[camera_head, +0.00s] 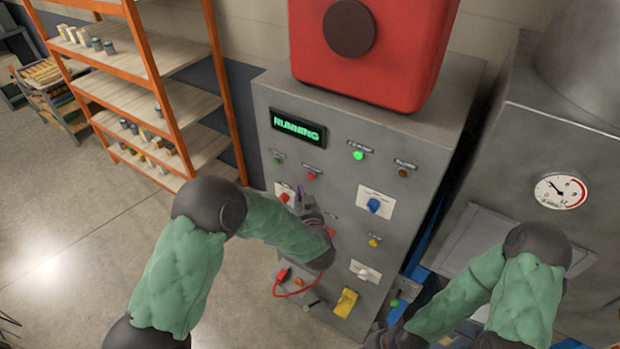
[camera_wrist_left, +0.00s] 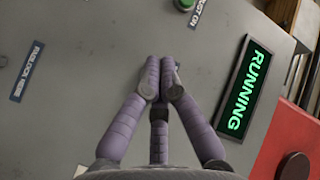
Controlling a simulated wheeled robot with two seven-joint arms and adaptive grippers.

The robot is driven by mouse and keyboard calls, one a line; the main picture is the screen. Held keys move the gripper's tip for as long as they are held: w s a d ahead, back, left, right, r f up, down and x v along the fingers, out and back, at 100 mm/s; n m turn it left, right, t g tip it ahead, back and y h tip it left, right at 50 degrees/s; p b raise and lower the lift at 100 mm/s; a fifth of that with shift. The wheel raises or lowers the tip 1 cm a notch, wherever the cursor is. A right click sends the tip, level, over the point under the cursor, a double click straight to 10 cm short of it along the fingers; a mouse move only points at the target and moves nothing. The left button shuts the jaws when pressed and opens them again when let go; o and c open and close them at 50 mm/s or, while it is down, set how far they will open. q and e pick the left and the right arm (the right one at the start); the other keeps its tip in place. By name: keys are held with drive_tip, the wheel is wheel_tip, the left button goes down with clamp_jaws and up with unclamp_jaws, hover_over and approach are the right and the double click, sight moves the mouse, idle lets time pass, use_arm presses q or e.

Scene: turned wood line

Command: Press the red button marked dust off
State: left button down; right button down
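The small red button (camera_head: 311,174) sits on the upper part of the grey control panel (camera_head: 335,190), below the lit display and right of a green button (camera_head: 277,157). Its label is too small to read in the head view. My left gripper (camera_head: 301,197) is in front of the panel, a little below the red button in the head view. In the left wrist view its fingertips (camera_wrist_left: 160,72) are together and empty, pointing at the panel. They cover the spot beside the green button (camera_wrist_left: 185,4) marked dust on; no red button shows there. My right gripper is out of view.
The display (camera_head: 298,128) reads RUNNING. Near it are a lit green lamp (camera_head: 358,155), a blue knob (camera_head: 374,205), a yellow button (camera_head: 374,241) and a red cable (camera_head: 300,291). A red box (camera_head: 400,50) stands on top. A gauge machine (camera_head: 560,191) is at right.

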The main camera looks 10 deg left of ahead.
use_arm(q)
drive_tip(key=shift+w+d, duration=0.25)
drive_tip(key=shift+w, duration=0.45)
drive_tip(key=shift+w+d, duration=0.25)
drive_tip(key=shift+w, duration=0.45)
drive_tip(key=shift+w, duration=0.1)
idle(0.4)
drive_tip(key=shift+w+d, duration=0.15)
drive_tip(key=shift+w, duration=0.15)
drive_tip(key=shift+w+d+b, duration=0.1)
drive_tip(key=shift+w+b, duration=0.2)
idle(0.9)
drive_tip(key=shift+s, duration=0.1)
drive_tip(key=shift+s+a, duration=0.25)
drive_tip(key=shift+s, duration=0.4)
drive_tip(key=s, duration=0.1)
drive_tip(key=s+a, duration=0.1)
drive_tip(key=s, duration=0.1)
drive_tip(key=s+p, duration=0.1)
drive_tip(key=shift+s+a, duration=0.35)
